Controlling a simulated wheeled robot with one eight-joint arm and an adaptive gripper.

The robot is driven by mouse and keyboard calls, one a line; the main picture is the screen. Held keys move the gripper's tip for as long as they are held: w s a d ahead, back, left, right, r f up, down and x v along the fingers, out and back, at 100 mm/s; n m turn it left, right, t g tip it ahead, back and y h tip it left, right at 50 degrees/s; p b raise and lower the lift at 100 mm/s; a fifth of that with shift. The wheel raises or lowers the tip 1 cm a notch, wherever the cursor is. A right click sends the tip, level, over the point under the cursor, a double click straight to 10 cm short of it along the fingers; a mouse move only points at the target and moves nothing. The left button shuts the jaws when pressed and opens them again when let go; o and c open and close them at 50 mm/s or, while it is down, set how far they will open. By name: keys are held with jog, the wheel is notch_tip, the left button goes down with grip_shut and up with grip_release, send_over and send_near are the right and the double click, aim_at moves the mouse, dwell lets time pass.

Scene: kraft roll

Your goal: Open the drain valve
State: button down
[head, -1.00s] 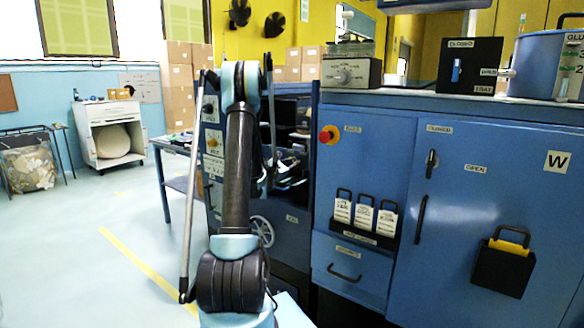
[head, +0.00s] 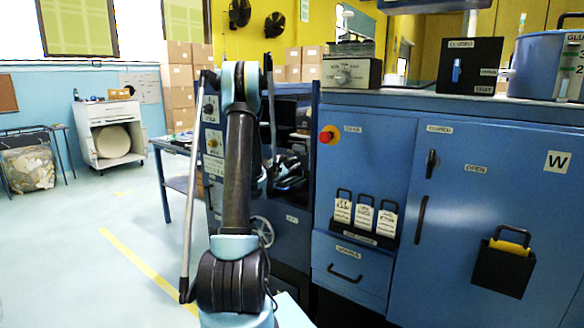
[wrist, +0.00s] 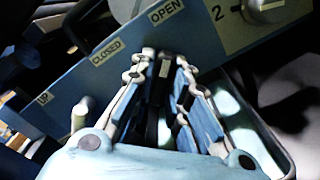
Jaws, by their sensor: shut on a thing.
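In the wrist view a blue panel carries the labels CLOSED (wrist: 105,51) and OPEN (wrist: 166,11). A dark valve lever (wrist: 164,70) with a light stripe stands between my fingers, just below the OPEN label. My gripper (wrist: 164,62) is closed around this lever, one finger on each side. The lever's base and pivot are hidden by the fingers. In the head view my arm stands in front of the dark machine bay, and the valve cannot be made out there.
A light post (wrist: 80,112) stands left of my gripper. In the head view a blue cabinet (head: 385,180) with a red button (head: 328,135) fills the right. Open floor (head: 100,240) lies left.

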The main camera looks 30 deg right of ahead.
jog(key=shift+w+a, duration=0.1)
jog(key=shift+w, duration=0.05)
jog(key=c, duration=1.6)
grip_release()
jog(key=shift+f, duration=0.1)
jog(key=v, duration=1.1)
jog(key=shift+a, duration=0.2)
jog(key=shift+s+a+f, duration=0.1)
jog(key=shift+s+a, duration=0.1)
jog(key=shift+s, duration=0.05)
